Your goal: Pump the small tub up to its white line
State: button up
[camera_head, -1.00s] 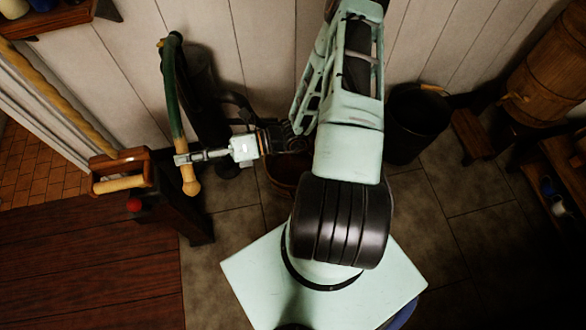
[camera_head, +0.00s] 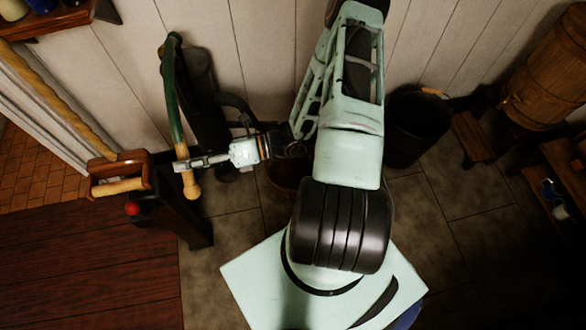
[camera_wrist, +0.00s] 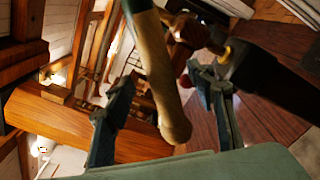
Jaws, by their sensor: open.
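The pump (camera_head: 207,110) is a dark upright body against the plank wall, with a long green lever (camera_head: 172,95) that ends in a pale wooden grip (camera_head: 191,183). My gripper (camera_head: 182,163) is open at the lower part of this lever. In the wrist view, the wooden grip (camera_wrist: 160,75) passes between my two spread fingers (camera_wrist: 162,105), with gaps showing beside it. A brown wooden tub (camera_head: 280,183) stands on the floor right of the pump, mostly hidden by my arm. Its white line and water level cannot be seen.
A black bucket (camera_head: 418,130) is by the wall to the right, and a barrel (camera_head: 550,75) is at far right. Tiled floor (camera_head: 450,215) lies clear at right.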

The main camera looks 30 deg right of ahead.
jog(key=v, duration=1.1)
jog(key=shift+r, duration=0.1)
dwell(0.5)
